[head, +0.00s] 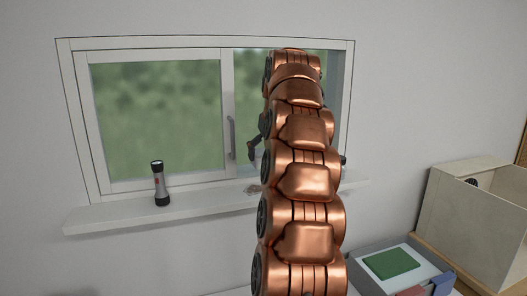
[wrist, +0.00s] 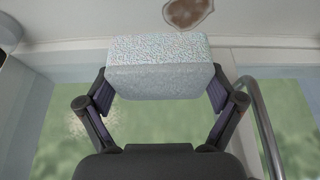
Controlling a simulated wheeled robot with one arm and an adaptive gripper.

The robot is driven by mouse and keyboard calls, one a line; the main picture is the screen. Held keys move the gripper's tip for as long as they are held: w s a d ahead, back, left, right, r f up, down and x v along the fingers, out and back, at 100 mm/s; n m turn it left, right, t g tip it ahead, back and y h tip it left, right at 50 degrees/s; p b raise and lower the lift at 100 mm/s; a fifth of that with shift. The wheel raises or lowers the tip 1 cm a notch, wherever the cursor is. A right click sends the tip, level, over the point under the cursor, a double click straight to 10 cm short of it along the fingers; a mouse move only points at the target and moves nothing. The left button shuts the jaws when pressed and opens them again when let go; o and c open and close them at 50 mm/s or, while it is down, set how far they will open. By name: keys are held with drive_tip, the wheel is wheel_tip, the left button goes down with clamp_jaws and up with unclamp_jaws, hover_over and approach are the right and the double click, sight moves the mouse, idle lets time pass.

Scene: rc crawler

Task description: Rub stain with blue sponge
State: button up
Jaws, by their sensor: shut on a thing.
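My gripper (wrist: 160,100) is shut on a pale blue-grey speckled sponge block (wrist: 160,75), held across between its two fingers in the wrist view. A brown stain (wrist: 187,13) shows just beyond the sponge on the pale sill, apart from it in the picture. The stain also shows in part on the window sill in the head view (head: 254,189), left of my arm. In the head view my copper arm hides most of my gripper and the sponge. A pale speckled smudge (wrist: 92,122) shows near the left finger in the wrist view.
A flashlight (head: 160,184) stands upright on the sill (head: 110,217) at left. The window handle (head: 231,138) is close to my gripper. At right are an open beige box (head: 470,225) and a grey tray with a green block (head: 391,263) and blue and red items.

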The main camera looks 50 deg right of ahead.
sight(242, 190)
drive_tip(key=shift+a+f, duration=0.15)
drive_tip(key=shift+f, duration=2.65)
drive_tip(key=shift+f+b, duration=0.75)
drive_tip(key=shift+f, duration=0.25)
drive_tip(key=shift+w, duration=0.1)
drive_tip(key=shift+w+a+b, duration=0.35)
drive_tip(key=shift+w+a, duration=0.25)
drive_tip(key=shift+a, duration=0.5)
drive_tip(key=shift+w+a+b, duration=0.35)
drive_tip(key=shift+w+a, duration=0.2)
drive_tip(key=shift+a, duration=0.5)
drive_tip(key=shift+w+a+b, duration=0.35)
drive_tip(key=shift+w+a, duration=0.25)
drive_tip(key=shift+a, duration=0.5)
drive_tip(key=shift+r, duration=0.1)
